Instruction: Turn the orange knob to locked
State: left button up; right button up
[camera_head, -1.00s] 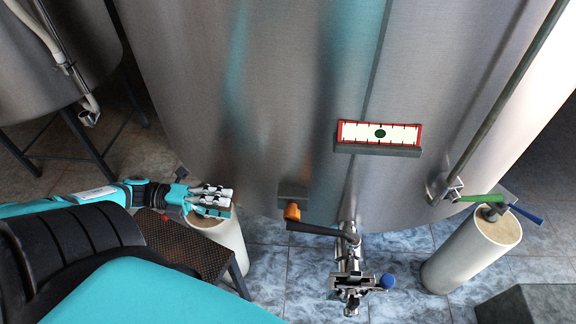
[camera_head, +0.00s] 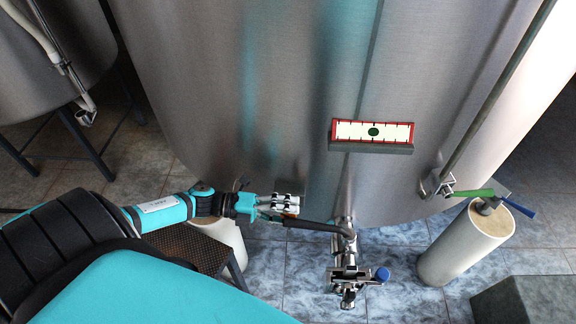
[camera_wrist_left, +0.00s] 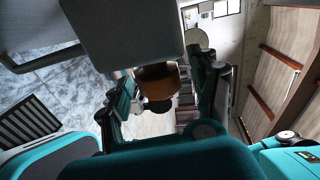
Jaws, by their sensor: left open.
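The orange knob (camera_wrist_left: 152,76) sits under a grey block in the left wrist view, with a dark end below it. In the head view the knob is mostly hidden behind my left gripper (camera_head: 280,204), which is at the small block (camera_head: 290,187) low on the tank. In the left wrist view my open left gripper (camera_wrist_left: 166,96) has one finger on each side of the knob. I cannot tell whether the fingers touch it. My right gripper is not in view. I cannot read any locked mark.
The steel tank (camera_head: 230,90) curves close behind the gripper. A dark pipe handle (camera_head: 322,225) and an outlet valve (camera_head: 347,275) with a blue cap are just to the right. A red-framed gauge (camera_head: 372,132) is above right.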

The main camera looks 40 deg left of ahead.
pick_arm(q)
jog(key=shift+d, duration=0.15)
jog(key=shift+c, duration=0.3)
jog(key=c, duration=1.1)
jog(key=g+y+p, duration=0.1)
jog(key=p, duration=0.2)
jog(key=y+p, duration=0.1)
jog(key=p, duration=0.3)
jog(key=shift+w+r+g+y, duration=0.1)
jog(key=shift+r+g+y, duration=0.3)
jog(key=shift+c, duration=0.3)
jog(key=shift+f+p, duration=0.15)
jog(key=shift+p, duration=0.3)
jog(key=shift+f+y, duration=0.3)
jog(key=shift+y, duration=0.1)
jog(key=o, duration=1.2)
